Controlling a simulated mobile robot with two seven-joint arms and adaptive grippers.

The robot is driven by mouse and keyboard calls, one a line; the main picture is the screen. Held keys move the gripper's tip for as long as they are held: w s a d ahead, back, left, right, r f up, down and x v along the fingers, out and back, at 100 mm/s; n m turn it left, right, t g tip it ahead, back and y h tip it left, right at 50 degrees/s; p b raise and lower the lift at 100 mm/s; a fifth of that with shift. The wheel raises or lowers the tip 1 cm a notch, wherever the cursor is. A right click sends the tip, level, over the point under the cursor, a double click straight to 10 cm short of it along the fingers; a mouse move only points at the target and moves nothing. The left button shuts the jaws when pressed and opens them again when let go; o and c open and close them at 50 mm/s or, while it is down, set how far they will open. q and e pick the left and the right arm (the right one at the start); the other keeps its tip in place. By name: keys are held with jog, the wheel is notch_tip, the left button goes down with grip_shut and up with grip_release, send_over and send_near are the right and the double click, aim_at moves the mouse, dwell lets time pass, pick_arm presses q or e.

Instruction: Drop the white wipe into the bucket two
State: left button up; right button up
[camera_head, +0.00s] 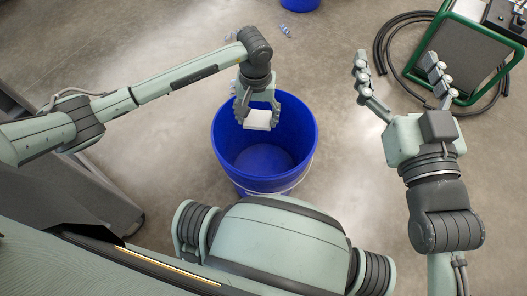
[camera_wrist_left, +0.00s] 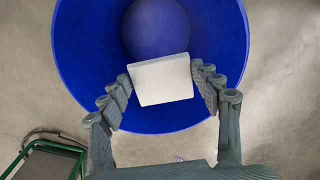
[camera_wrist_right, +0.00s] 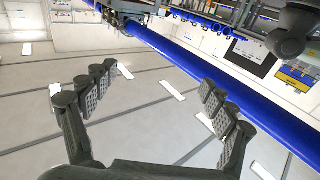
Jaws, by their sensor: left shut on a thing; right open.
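The white wipe (camera_head: 258,119) is a flat, pale, folded piece held between the fingers of my left gripper (camera_head: 257,112). It also shows in the left wrist view (camera_wrist_left: 161,80), with a finger of the left gripper (camera_wrist_left: 160,88) at each side. A blue bucket (camera_head: 226,150) stands on the floor below, and the wipe is over its opening, toward the far rim. In the left wrist view the bucket (camera_wrist_left: 80,60) surrounds the wipe, and its inside looks empty. My right gripper (camera_head: 402,84) is open and empty, off to the right of the bucket. No label shows on the bucket.
Another blue bucket (camera_head: 300,4) is partly visible at the top edge. A small crumpled item (camera_head: 286,31) lies on the floor near it. A green-framed machine (camera_head: 470,55) with a black hose (camera_head: 383,42) stands at the upper right. A dark cart (camera_head: 80,200) is at the left.

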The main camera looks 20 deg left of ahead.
aim_at(257, 121)
pick_arm(q)
notch_tip(257, 121, down, 3)
jog(key=shift+r+b, duration=0.1)
jog(key=shift+b, duration=0.7)
jog(key=shift+f, duration=0.25)
pick_arm(e)
notch_tip(257, 121, up, 7)
jog(key=s+a+t+y, duration=0.1)
jog(key=s+t+y, duration=0.1)
jog(key=t, duration=0.2)
jog(key=shift+s+a+r, duration=0.1)
pick_arm(q)
jog(key=o, duration=1.2)
jog(key=shift+r, duration=0.1)
notch_tip(257, 121, up, 12)
jog(key=shift+f, duration=0.1)
